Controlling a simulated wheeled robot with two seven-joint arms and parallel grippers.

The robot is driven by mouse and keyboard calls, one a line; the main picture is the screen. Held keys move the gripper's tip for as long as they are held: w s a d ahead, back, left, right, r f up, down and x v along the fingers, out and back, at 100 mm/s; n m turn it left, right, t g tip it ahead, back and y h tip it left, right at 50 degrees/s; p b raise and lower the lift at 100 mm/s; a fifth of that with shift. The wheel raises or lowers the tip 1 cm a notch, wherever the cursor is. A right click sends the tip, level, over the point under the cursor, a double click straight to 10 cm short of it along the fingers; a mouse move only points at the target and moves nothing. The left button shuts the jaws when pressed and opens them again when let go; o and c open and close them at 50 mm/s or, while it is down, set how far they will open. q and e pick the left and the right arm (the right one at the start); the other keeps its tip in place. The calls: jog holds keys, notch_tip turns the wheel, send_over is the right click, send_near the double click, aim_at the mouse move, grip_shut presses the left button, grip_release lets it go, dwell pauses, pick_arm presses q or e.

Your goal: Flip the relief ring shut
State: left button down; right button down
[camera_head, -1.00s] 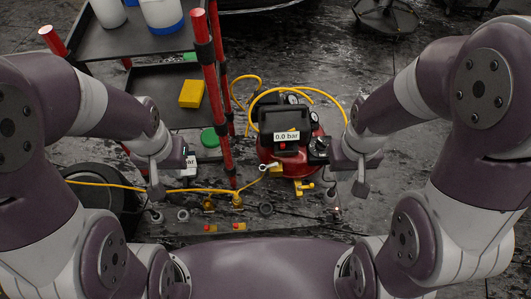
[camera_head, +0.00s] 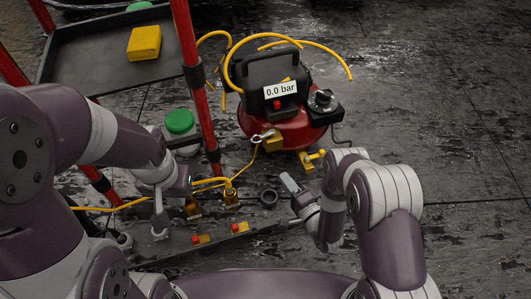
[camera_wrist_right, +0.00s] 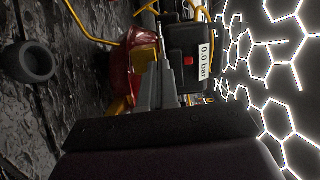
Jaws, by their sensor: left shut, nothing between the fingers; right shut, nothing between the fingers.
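The red compressor (camera_head: 308,132) stands on the floor in the head view, with a black housing and a white display (camera_head: 280,89) reading 0.0 bar. A small pale metal relief ring (camera_head: 263,135) sticks out at its lower left front, by a yellow fitting. My right gripper (camera_head: 289,182) is shut and empty, below and right of the ring and apart from it. In the right wrist view its closed fingers (camera_wrist_right: 162,78) point at the compressor (camera_wrist_right: 143,50); I cannot make out the ring there. My left gripper (camera_head: 160,233) is shut, low at the left.
A cart with red posts (camera_head: 186,45) and a dark shelf (camera_head: 95,65) stands at the left, holding a yellow block (camera_head: 144,43). A green-lidded jar (camera_head: 180,124), a yellow hose (camera_head: 210,183) and a black ring (camera_head: 268,197) lie near. Floor at the right is clear.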

aim_at(259, 142)
jog(key=b+x, duration=0.7)
jog(key=x, duration=0.6)
jog(key=shift+w+a+r, duration=0.1)
jog(key=shift+w, duration=0.15)
jog(key=shift+w+a+r+m, duration=0.15)
jog(key=shift+w+m, duration=0.1)
jog(key=shift+m, duration=0.05)
jog(key=shift+w+a+r, duration=0.1)
jog(key=shift+w+a, duration=0.35)
jog(key=shift+a, duration=0.3)
jog(key=shift+s, duration=0.1)
